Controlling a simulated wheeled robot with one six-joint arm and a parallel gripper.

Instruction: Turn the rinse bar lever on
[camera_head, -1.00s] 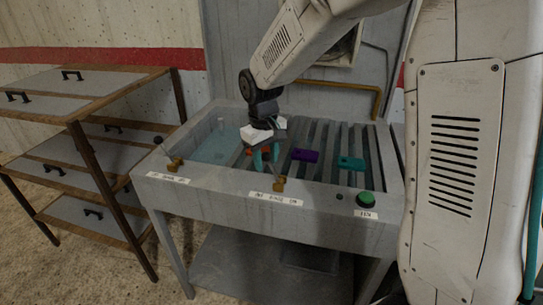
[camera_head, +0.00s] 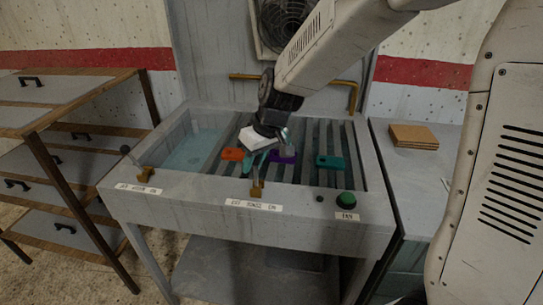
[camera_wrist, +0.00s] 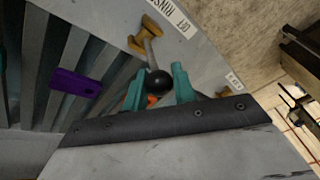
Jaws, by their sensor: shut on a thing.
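The rinse lever has a brass base (camera_head: 257,188) on the front rim of the grey sink bench, above a label reading RINSE with ON at its right end. In the wrist view its brass base (camera_wrist: 148,32), short grey rod and black ball knob (camera_wrist: 158,82) show. My gripper (camera_head: 262,158) is above and behind this base, tilted. In the wrist view its teal fingers (camera_wrist: 160,86) stand on both sides of the knob, shut on it. In the head view the knob is hidden by my gripper, and the rod's lean is hard to read.
Orange (camera_head: 232,154), purple (camera_head: 283,157) and teal (camera_head: 330,162) tags lie on the slatted rack behind the rim. A second brass lever (camera_head: 145,173) leans left at the left. A green button (camera_head: 346,199) is at the right. A wooden-framed drawer shelf (camera_head: 60,150) stands left.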

